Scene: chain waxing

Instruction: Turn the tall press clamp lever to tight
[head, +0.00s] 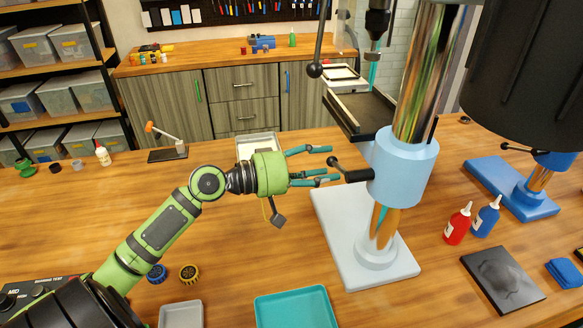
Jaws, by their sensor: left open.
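The tall press has a light blue collar (403,168) around a shiny chrome column (427,70), on a pale grey base plate (345,235). Its clamp lever (356,175) is black and sticks out from the collar's left side, ending in a small dark ball knob (333,161). My left gripper (332,165), green with teal fingers, comes in from the left, open and level. In the picture, the knob lies between its fingertips. I cannot tell whether they touch it. My right gripper is not in view.
A shorter blue press (515,187) stands at the right, with red (458,223) and blue (486,215) bottles beside it. A dark plate (502,279) lies in front. A teal tray (293,310) sits at the near edge. The table's left middle is largely clear.

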